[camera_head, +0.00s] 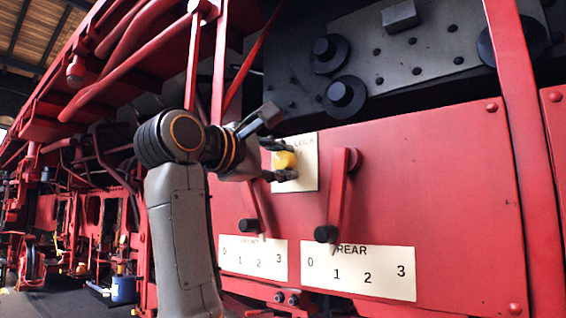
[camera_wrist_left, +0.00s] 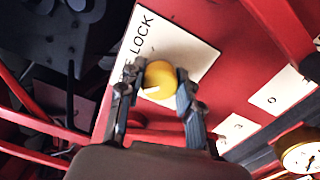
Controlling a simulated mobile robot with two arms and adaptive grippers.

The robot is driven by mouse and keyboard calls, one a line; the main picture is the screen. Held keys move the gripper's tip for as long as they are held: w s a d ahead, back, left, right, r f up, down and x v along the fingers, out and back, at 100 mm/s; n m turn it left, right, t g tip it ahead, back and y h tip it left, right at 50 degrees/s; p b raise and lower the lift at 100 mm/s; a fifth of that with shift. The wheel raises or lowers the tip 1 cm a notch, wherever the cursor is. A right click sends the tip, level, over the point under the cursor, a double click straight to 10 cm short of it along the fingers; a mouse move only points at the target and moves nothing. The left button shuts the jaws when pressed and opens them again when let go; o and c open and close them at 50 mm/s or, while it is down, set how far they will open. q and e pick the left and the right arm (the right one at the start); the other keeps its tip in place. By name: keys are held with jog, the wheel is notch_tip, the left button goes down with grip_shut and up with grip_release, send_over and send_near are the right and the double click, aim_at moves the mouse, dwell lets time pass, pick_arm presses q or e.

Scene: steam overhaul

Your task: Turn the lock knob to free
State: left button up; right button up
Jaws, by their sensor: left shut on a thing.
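The yellow lock knob (camera_head: 284,160) sits on a cream plate marked LOCK (camera_head: 309,161) on the red panel. In the left wrist view the knob (camera_wrist_left: 160,79) shows a short white mark on its face, pointing toward the lower left of the picture. My left gripper (camera_head: 283,160) is at the knob, its fingers on either side of it. In the left wrist view the two dark fingers (camera_wrist_left: 157,88) are shut on the knob. Part of the plate's lettering is hidden behind the gripper. My right gripper is not in view.
Two red levers with black ends, one (camera_head: 338,195) above the REAR scale plate (camera_head: 360,270) and one (camera_head: 254,210) above another scale plate (camera_head: 252,256), stand close to the knob. Black round fittings (camera_head: 345,96) project above. A gauge (camera_wrist_left: 300,158) shows in the left wrist view.

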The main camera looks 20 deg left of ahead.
pick_arm(q)
jog(key=o, duration=1.2)
jog(key=shift+a, duration=0.1)
jog(key=shift+c, duration=0.2)
jog(key=shift+s, duration=0.1)
jog(key=v, duration=1.2)
